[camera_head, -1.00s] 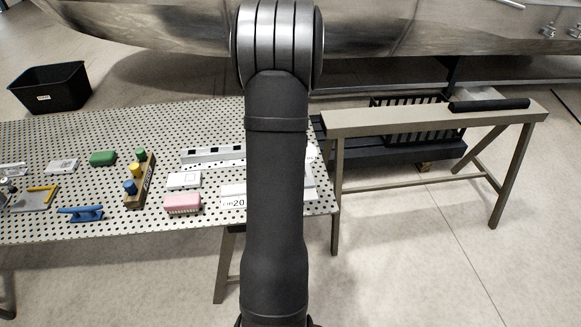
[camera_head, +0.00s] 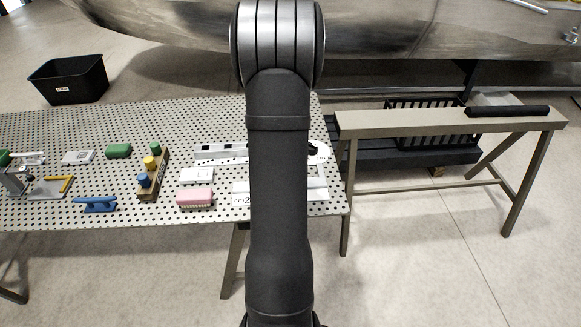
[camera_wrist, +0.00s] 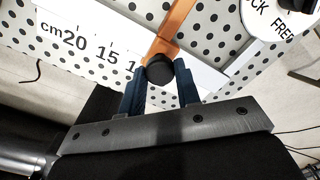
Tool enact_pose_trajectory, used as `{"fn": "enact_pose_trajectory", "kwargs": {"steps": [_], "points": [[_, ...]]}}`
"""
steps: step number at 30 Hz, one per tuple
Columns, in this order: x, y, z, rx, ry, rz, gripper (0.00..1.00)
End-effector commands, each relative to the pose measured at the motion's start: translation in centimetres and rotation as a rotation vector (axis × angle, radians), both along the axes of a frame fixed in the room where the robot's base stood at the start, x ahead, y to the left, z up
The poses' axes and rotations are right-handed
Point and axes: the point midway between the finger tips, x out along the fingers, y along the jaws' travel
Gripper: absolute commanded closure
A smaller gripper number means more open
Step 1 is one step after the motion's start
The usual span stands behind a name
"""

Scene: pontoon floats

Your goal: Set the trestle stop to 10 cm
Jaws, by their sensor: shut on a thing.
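In the wrist view my gripper (camera_wrist: 160,86) has its two blue fingers either side of a round black knob (camera_wrist: 159,68) and is shut on it. The knob sits on an orange slider (camera_wrist: 174,35) that crosses a white cm scale (camera_wrist: 90,42). The 20 and 15 marks show; the slider and knob partly cover the number after 15, leaving only its "1" visible. A white lock dial (camera_wrist: 275,15) is cut off at the upper right, its lettering ending in "CK" and "FREE". In the head view the scale (camera_head: 242,195) shows partly, and my arm hides the gripper and slider.
A black bin (camera_head: 68,80) is behind left.

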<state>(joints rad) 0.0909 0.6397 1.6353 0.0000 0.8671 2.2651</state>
Motion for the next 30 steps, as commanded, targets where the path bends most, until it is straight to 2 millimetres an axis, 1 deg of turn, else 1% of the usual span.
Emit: {"fn": "enact_pose_trajectory", "kwargs": {"steps": [1, 4, 13, 17, 20, 30], "points": [[0.1, 0.0, 0.1, 0.0, -0.003, 0.0, 0.68], [0.0, 0.0, 0.1, 0.0, -0.001, 0.0, 0.48], [0.0, -0.1, 0.1, 0.0, -0.001, 0.0, 0.48], [0.1, -0.1, 1.1, 0.0, -0.003, 0.0, 0.48], [0.1, -0.1, 2.9, -0.001, -0.005, 0.0, 0.48], [0.1, -0.1, 11.2, -0.001, -0.006, 0.0, 0.48]]}}
